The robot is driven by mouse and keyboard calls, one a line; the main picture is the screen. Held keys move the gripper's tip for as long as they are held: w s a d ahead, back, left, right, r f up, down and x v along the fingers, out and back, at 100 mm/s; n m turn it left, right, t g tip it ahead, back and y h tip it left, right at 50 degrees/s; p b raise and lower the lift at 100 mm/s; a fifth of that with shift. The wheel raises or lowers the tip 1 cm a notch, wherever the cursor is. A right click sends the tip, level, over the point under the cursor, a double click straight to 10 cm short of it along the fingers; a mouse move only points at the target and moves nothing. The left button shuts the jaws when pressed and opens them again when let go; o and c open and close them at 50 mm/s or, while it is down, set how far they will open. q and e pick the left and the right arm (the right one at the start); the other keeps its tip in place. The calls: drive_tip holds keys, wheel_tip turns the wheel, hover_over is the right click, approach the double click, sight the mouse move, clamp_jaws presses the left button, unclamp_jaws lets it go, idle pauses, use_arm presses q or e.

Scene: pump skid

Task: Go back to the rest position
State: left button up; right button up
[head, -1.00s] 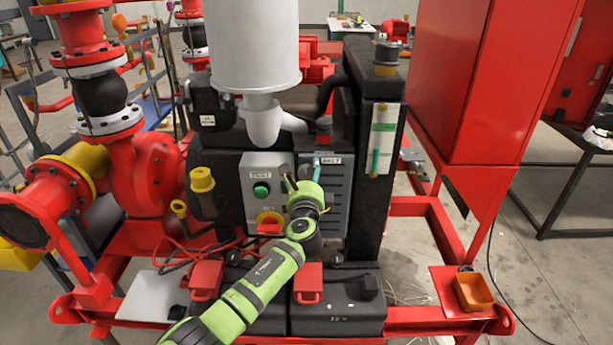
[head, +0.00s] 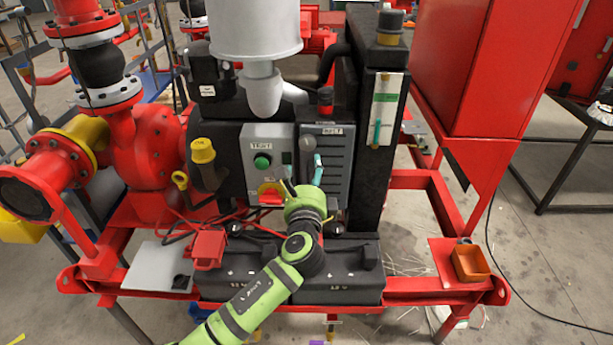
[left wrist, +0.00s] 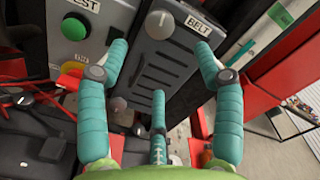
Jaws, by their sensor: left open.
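My left gripper (head: 304,178) is open and empty, in front of the lower part of the grey ribbed BELT cover (head: 325,165). In the left wrist view its three teal fingers (left wrist: 160,65) are spread apart, with the BELT cover (left wrist: 160,70) beyond them. Nothing lies between the fingers. My green left arm (head: 250,305) reaches up from the bottom of the head view. My right gripper does not show.
The TEST panel (head: 265,150) with its green button is left of the gripper. Black batteries (head: 340,282) sit below, partly hidden by my arm. A red cabinet (head: 480,70) and an orange tray (head: 470,262) are at the right. Red pipework (head: 140,150) stands left.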

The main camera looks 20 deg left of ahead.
use_arm(q)
drive_tip(key=shift+s+d, duration=0.1)
drive_tip(key=shift+s, duration=0.3)
drive_tip(key=shift+f, duration=0.1)
